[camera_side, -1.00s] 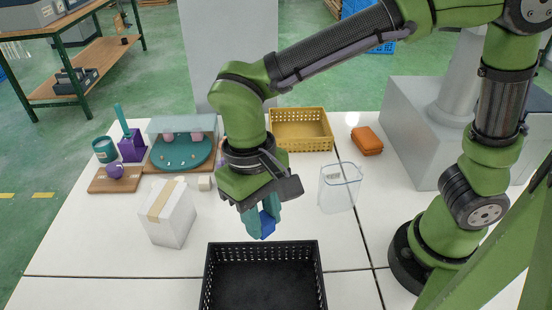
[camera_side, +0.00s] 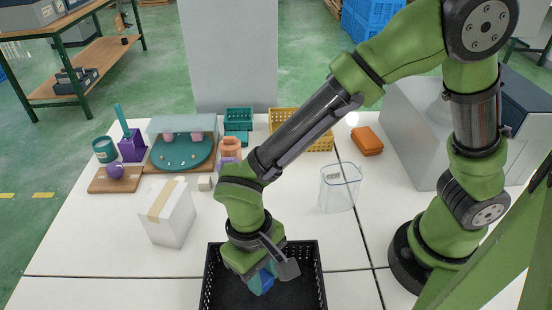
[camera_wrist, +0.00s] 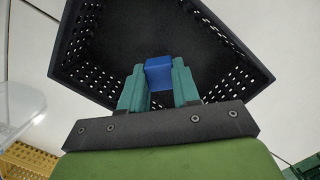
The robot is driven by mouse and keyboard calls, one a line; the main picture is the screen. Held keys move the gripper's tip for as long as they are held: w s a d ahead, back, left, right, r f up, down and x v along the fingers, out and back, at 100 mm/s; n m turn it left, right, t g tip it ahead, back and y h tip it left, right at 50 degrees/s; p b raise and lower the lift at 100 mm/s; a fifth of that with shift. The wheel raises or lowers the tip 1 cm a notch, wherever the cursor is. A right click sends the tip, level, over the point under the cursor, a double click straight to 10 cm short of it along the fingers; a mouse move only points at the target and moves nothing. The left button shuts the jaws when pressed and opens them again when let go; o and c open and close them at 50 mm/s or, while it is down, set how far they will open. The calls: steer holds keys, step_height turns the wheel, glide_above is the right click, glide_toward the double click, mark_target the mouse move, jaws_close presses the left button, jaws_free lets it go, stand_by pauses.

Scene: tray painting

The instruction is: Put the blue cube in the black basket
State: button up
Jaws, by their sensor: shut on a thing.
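The black basket (camera_side: 309,279) stands at the front of the table in the side view. It fills much of the wrist view (camera_wrist: 100,62), with perforated walls and a dark floor. My gripper (camera_wrist: 158,85) is shut on the blue cube (camera_wrist: 158,70), which sits between its two teal fingers. In the side view my gripper (camera_side: 262,281) is over and partly within the basket's outline, and the cube (camera_side: 266,283) shows only in part. I cannot tell whether the cube touches the basket floor.
A white taped box (camera_side: 168,213) stands left of the basket. A clear container (camera_side: 340,188) stands to the right behind it. A yellow basket (camera_side: 320,142), an orange case (camera_side: 367,141), a teal basket (camera_side: 238,115) and a teal round tray (camera_side: 183,153) are further back.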

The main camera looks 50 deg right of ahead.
mark_target(263, 284)
steer(key=shift+f, duration=1.75)
steer(key=o, duration=1)
steer(key=shift+f, duration=0.1)
steer(key=shift+o, duration=0.2)
step_height(263, 284, up, 11)
steer(key=w, duration=0.2)
steer(key=d+r+m+t+y, duration=0.1)
steer(key=d+r+t, duration=0.3)
steer(key=d, duration=0.8)
steer(key=d+r+m+t+y, duration=0.1)
steer(key=d+r+m+t, duration=0.2)
steer(key=d+r+t, duration=0.2)
steer(key=d+r, duration=0.3)
steer(key=d, duration=0.4)
steer(key=shift+s, duration=0.15)
